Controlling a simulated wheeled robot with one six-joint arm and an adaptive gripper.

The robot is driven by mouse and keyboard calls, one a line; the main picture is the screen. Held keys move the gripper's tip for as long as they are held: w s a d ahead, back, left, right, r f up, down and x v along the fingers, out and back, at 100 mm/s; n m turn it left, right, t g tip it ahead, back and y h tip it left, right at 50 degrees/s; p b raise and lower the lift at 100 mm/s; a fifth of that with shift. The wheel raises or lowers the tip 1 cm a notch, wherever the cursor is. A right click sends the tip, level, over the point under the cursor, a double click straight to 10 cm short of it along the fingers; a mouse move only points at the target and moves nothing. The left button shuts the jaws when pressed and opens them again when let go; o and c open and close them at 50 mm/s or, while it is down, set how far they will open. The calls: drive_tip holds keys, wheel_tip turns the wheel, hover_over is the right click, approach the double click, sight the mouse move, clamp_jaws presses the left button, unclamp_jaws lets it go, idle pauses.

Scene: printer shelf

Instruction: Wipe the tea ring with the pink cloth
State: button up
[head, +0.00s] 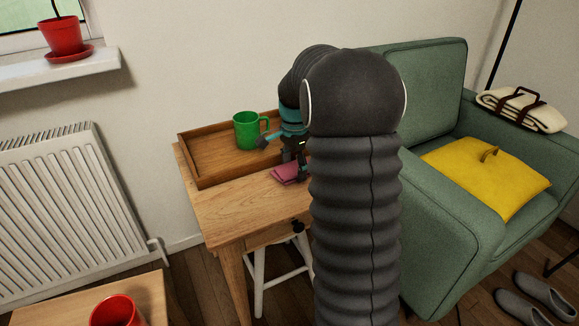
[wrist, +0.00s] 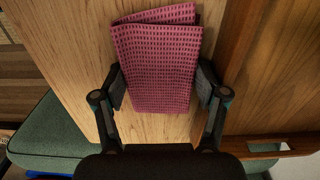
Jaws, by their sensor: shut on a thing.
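The pink cloth (head: 286,174) is folded and lies at the wooden side table's top, near the tray's front edge. In the wrist view the cloth (wrist: 158,50) shows a dark checked weave and fills the space between the fingers. My gripper (wrist: 161,86) is shut on the cloth, with one finger at each side. In the head view my gripper (head: 295,168) points down at the cloth, and my arm covers the right part of the table. No tea ring is visible in either view; cloth or arm may hide it.
A wooden tray (head: 186,157) with a green mug (head: 247,131) stands on the back of the side table (head: 226,212). A green armchair (head: 438,214) with a yellow cushion (head: 489,179) stands at right. A white stool (head: 262,283) is under the table. The table's front left is clear.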

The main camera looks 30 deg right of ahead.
drive_tip(key=shift+s+d+f, duration=0.1)
drive_tip(key=shift+f, duration=0.1)
drive_tip(key=shift+r+p, duration=0.7)
drive_tip(key=shift+r, duration=0.15)
drive_tip(key=shift+r+p, duration=0.6)
drive_tip(key=shift+r, duration=1.7)
drive_tip(key=shift+r, duration=1.5)
